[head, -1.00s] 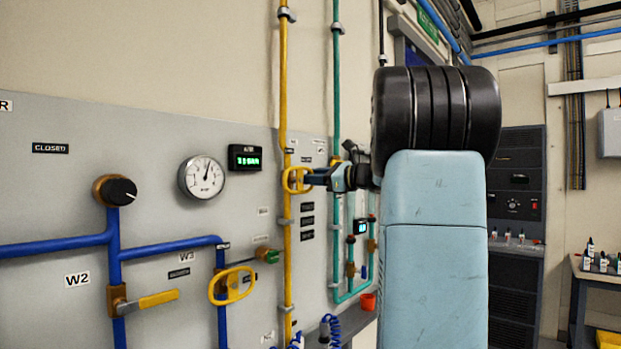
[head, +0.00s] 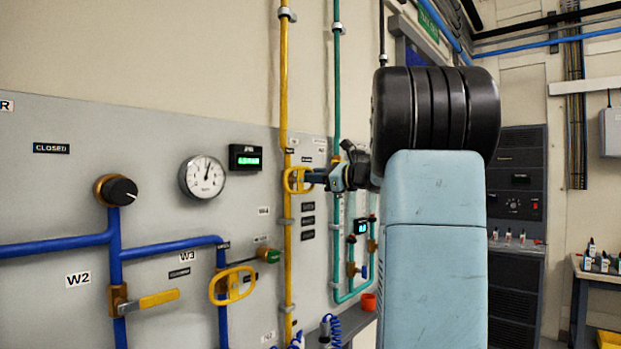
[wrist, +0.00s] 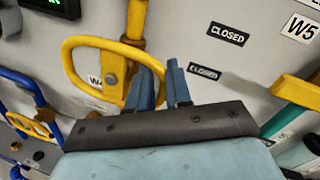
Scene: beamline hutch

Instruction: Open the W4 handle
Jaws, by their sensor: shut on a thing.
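The yellow loop handle (head: 297,180) sits on the yellow vertical pipe (head: 284,90) on the grey wall panel. It also shows in the wrist view as a large yellow ring (wrist: 72,70) bolted to a brass-coloured body. A label partly covered by the ring looks like W4 (wrist: 95,80). My gripper (head: 312,178) is at the right side of the loop, shut on its rim. In the wrist view, the two blue fingers (wrist: 161,78) stand at the ring's right side and hide part of it.
A second yellow loop handle (head: 232,285) is on the blue pipe below left, near the W3 label. A yellow lever (head: 158,299) is by W2. Green pipes (head: 337,90) run just right of the yellow pipe. A CLOSED plate (wrist: 228,34) and W5 label (wrist: 300,28) are nearby.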

